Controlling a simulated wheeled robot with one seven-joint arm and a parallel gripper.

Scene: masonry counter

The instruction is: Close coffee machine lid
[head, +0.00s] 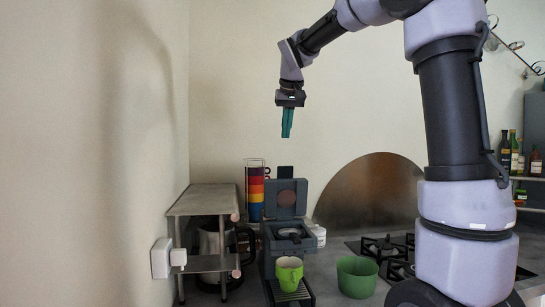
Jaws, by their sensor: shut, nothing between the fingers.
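The dark grey coffee machine (289,247) stands on the counter, low in the middle of the head view. Its lid (286,197) is raised, standing upright at the back of the machine, with a round brownish disc on its inner face. The round opening under the lid is exposed. A green mug (289,273) sits at the front of the machine, over the drip tray. My gripper (287,134) points straight down, well above the lid and apart from it. Its teal fingers are together, with nothing between them.
A small metal shelf (203,204) with a kettle inside stands left of the machine. A stack of coloured cups (256,190) is behind it. A green bowl (357,276) and a gas hob (383,246) are to the right. The air around my gripper is clear.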

